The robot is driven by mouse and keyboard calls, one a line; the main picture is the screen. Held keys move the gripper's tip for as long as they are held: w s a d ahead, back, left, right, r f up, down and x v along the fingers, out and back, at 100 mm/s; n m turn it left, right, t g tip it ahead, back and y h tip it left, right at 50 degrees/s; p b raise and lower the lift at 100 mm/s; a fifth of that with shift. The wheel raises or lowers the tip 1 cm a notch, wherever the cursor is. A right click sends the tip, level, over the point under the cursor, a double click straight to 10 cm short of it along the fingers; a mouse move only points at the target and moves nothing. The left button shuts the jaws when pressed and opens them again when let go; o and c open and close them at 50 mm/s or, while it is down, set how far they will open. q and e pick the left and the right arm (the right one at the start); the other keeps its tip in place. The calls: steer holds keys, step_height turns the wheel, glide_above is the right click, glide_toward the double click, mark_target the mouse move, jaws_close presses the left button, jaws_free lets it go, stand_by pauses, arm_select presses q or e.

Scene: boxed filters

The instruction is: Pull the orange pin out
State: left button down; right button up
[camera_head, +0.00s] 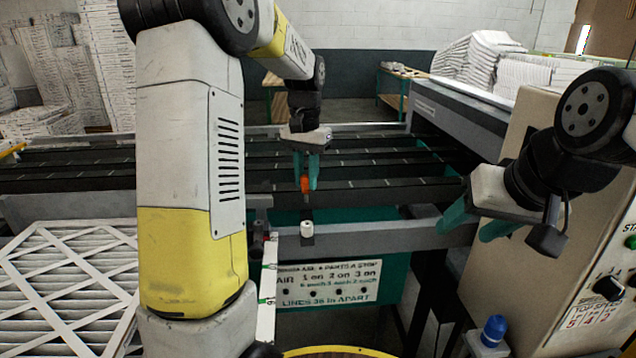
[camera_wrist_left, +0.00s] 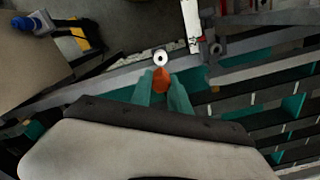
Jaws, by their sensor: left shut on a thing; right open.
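The orange pin (camera_head: 305,185) is between the teal fingers of my left gripper (camera_head: 306,180), which is shut on it. A thin dark shaft seems to hang below the orange part. In the head view, a gap shows between the pin and the white round collar (camera_head: 307,229) on the grey rail. In the left wrist view, the pin (camera_wrist_left: 160,80) shows between the fingertips, and the white collar (camera_wrist_left: 160,57) with its dark centre hole is just beyond. My right gripper (camera_head: 476,224) is open and empty at the right, beside the control box.
The grey rail (camera_head: 375,236) crosses in front of dark conveyor strips (camera_head: 385,187). A sign panel (camera_head: 330,283) hangs below it. A control box (camera_head: 560,225) with a knob stands at right, near a blue-capped item (camera_head: 494,330). White-framed filters (camera_head: 60,285) lie at left.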

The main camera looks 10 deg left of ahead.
mark_target(307, 175)
arm_select(q)
steer(key=shift+r, duration=2.9)
